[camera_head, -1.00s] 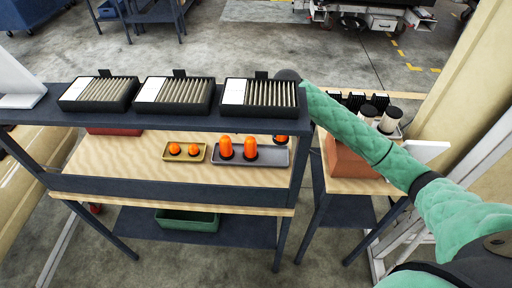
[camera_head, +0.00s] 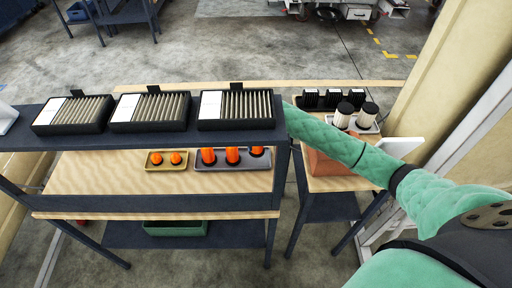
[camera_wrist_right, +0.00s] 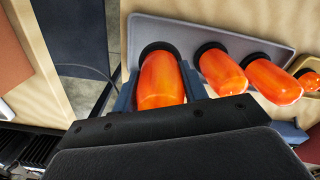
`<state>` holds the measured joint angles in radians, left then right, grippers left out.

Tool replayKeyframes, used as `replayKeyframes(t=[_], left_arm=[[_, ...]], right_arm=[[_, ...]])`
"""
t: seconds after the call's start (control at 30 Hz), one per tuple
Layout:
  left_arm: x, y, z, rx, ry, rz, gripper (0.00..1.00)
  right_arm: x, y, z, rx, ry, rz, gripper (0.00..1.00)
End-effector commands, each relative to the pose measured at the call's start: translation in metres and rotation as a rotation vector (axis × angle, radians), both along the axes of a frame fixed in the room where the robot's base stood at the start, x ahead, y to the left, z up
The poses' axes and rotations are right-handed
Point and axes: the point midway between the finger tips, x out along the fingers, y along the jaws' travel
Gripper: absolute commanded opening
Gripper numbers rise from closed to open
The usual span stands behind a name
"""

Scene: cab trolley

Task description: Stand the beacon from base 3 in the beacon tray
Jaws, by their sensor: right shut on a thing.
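In the head view the grey beacon tray (camera_head: 225,167) lies on the wooden lower shelf. Two orange beacons (camera_head: 208,156) (camera_head: 232,156) with dark bases stand in it. In the right wrist view my right gripper (camera_wrist_right: 160,92) is shut on this beacon (camera_wrist_right: 161,80), one finger on each side. Its dark base is over the tray's end (camera_wrist_right: 150,24); I cannot tell whether it touches. In the head view the right gripper is hidden behind the shelf. My left gripper is not in view.
A yellow tray (camera_head: 151,166) with two small orange pieces sits left of the grey tray. The upper shelf (camera_head: 60,139) with several black boxes overhangs close above. My right arm crosses a side table (camera_head: 330,183) holding black and white cylinders. A green bin (camera_head: 176,229) sits below.

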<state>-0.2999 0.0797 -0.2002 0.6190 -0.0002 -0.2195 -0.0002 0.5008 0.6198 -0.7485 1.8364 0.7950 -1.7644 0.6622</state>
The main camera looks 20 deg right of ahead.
Motion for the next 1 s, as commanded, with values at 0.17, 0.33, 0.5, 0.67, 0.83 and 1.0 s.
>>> replayKeyframes(t=[0.17, 0.33, 0.5, 0.67, 0.83, 1.0], left_arm=[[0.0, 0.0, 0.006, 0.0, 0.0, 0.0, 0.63], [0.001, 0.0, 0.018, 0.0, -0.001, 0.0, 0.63], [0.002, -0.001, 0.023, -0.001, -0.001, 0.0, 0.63], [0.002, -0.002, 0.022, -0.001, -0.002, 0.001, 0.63], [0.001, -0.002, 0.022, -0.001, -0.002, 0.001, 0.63], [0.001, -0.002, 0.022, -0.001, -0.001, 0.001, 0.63]], right_arm=[[0.0, 0.0, -0.009, 0.0, 0.0, 0.0, 0.16], [0.0, 0.0, -0.026, 0.0, 0.003, 0.0, 0.16], [0.0, 0.0, -0.044, 0.0, -0.001, -0.001, 0.16], [0.0, 0.0, -0.045, 0.0, -0.002, 0.0, 0.16], [0.0, 0.0, -0.047, 0.0, -0.001, 0.0, 0.16], [0.0, 0.0, -0.047, 0.0, -0.001, 0.0, 0.65]])
